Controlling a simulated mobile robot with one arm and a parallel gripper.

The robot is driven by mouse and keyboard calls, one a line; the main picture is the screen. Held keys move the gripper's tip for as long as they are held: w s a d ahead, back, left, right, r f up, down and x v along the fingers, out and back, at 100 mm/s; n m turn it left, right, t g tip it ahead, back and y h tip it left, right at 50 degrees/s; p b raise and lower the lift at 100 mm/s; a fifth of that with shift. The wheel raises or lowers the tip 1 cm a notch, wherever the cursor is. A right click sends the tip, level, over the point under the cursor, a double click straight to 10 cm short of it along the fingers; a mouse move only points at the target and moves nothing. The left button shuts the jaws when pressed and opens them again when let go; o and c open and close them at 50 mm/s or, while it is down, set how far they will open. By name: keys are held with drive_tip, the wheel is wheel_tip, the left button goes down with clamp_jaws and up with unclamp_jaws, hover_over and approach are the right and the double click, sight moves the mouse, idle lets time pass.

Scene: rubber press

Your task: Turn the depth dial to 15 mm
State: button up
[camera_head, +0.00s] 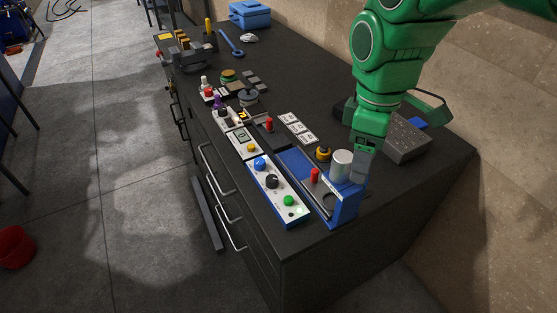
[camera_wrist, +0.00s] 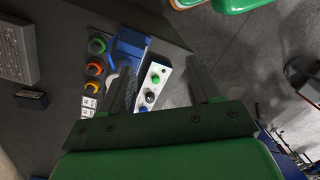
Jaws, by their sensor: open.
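A white control panel (camera_head: 292,201) with blue sides lies near the front edge of the bench. It carries a blue knob (camera_head: 260,163), a black dial (camera_head: 272,181) in the middle and a green button (camera_head: 289,200). The black dial looks like the depth dial, but its scale and setting are too small to read. In the wrist view the black dial (camera_wrist: 150,97) shows between my fingers, at a distance. My gripper (camera_head: 361,168) is open and empty, behind and right of the panel, beside the blue press (camera_head: 345,205). Its fingertips are partly hidden in the head view.
The blue press with its grey cylinder (camera_head: 342,164) and red handle (camera_head: 314,175) stands right beside the panel. A yellow-ringed knob (camera_head: 323,153) and white cards (camera_head: 297,128) lie behind it. A grey block (camera_head: 405,138) lies at the right. Bare bench lies in front of the press.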

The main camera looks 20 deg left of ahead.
drive_tip(key=w+a+n, duration=0.7)
drive_tip(key=a, duration=0.3)
drive_tip(key=n, duration=0.6)
hover_over(272, 178)
drive_tip(key=f, duration=1.5)
drive_tip(key=shift+w+a+f, duration=0.15)
drive_tip(key=shift+a+f, duration=0.05)
drive_tip(key=shift+f, duration=0.2)
drive_tip(key=shift+d+f, duration=0.15)
drive_tip(key=shift+f, duration=3.3)
drive_tip(key=c, duration=1)
drive_tip(key=shift+c, duration=0.2)
